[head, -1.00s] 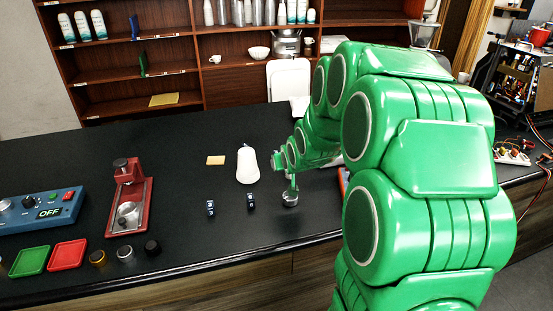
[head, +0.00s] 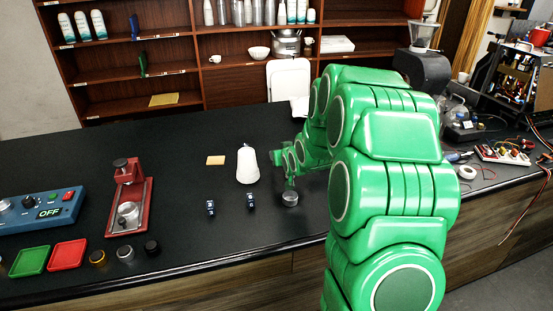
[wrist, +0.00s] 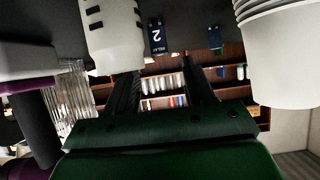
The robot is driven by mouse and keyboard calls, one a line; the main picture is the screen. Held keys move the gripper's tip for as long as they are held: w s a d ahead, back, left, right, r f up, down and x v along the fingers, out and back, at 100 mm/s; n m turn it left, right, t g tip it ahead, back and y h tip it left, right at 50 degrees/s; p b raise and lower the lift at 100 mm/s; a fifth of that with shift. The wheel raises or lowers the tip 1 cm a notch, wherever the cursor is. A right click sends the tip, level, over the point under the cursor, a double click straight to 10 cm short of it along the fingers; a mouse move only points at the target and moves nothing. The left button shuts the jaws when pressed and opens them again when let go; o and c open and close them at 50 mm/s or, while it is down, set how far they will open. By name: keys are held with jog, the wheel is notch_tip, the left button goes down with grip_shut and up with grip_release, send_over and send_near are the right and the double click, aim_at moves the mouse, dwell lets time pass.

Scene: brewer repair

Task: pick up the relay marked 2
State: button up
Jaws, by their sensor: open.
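The relay marked 2 (wrist: 157,38) is small and dark blue with a white 2, near the top middle of the wrist view. A second small dark relay (wrist: 215,37) is right of it; its mark is unreadable. In the head view two small dark relays lie apart on the black counter, one at left (head: 211,207) and one at right (head: 251,201); their marks are too small to read. My gripper (wrist: 164,75) is open and empty, its fingers apart from the relay marked 2. In the head view it is behind and right of the right relay, above the counter.
A white bottle (head: 248,165) stands behind the right relay, close to my gripper. A round silver piece (head: 290,198) is on the counter below it. A red press (head: 130,200) and a blue control box (head: 40,208) are at left. The counter in front of the relays is clear.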

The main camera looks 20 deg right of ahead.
jog(key=shift+x, duration=2.55)
jog(key=shift+c, duration=0.4)
grip_shut()
